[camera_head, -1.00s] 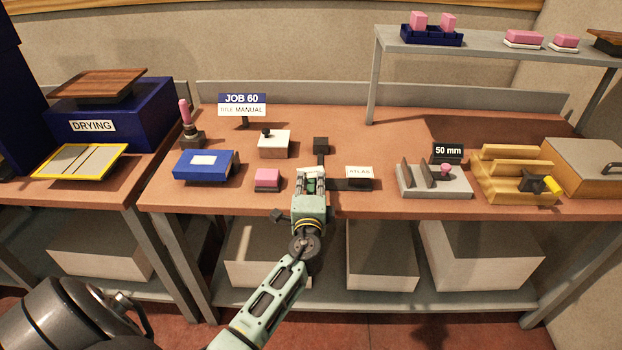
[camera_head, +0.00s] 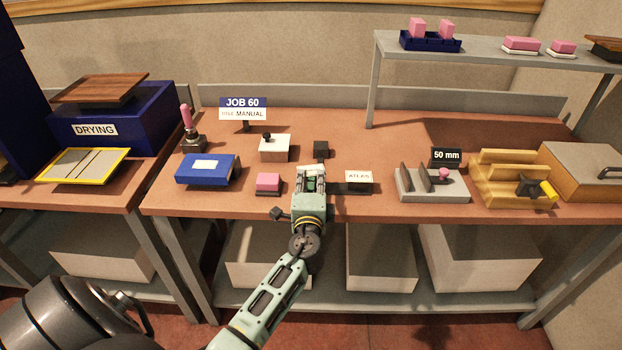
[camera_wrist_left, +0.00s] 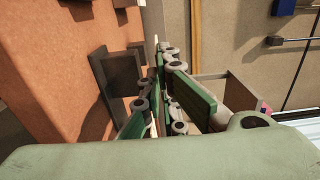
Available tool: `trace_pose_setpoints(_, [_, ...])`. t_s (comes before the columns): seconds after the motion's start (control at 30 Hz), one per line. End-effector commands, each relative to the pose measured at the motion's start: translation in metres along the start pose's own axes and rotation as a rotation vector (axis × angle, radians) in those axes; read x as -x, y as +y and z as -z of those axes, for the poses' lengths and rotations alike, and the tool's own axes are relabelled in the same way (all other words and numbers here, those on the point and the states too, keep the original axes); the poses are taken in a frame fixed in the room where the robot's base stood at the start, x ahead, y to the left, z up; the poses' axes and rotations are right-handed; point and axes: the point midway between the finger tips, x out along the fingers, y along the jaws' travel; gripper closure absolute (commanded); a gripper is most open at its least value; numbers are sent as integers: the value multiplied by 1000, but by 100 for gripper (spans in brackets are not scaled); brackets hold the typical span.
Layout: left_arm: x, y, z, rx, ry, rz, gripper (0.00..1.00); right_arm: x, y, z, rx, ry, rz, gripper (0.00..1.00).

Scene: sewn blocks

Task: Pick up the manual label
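My left gripper (camera_head: 311,174) is over the front of the middle table, at a dark holder (camera_head: 352,188) with a white ATLAS label (camera_head: 358,177) to its right. The left wrist view shows the green-padded fingers (camera_wrist_left: 178,95) close together between dark upright pieces (camera_wrist_left: 118,85). A thin pale edge shows by the fingers, but I cannot tell whether it is a label between them. No separate label reading MANUAL is legible; the word shows on the JOB 60 sign (camera_head: 243,108) behind. My right gripper is not in view.
A pink block (camera_head: 268,183), a blue box (camera_head: 207,169) and a white block with a knob (camera_head: 274,147) stand left of the gripper. A dark block (camera_head: 321,149) is just behind it. A grey fixture (camera_head: 432,185) stands to the right.

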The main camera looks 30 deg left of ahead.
Motion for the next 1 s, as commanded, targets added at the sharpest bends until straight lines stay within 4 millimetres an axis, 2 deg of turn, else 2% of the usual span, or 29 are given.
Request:
trace_pose_setpoints(0.4, [57,-22,0,2,1,-2,100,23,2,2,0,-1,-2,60])
trace_pose_setpoints(0.9, [127,-45,0,1,1,-2,100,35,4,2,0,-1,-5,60])
trace_pose_setpoints(1.0, [135,-48,0,0,1,-1,100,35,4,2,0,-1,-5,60])
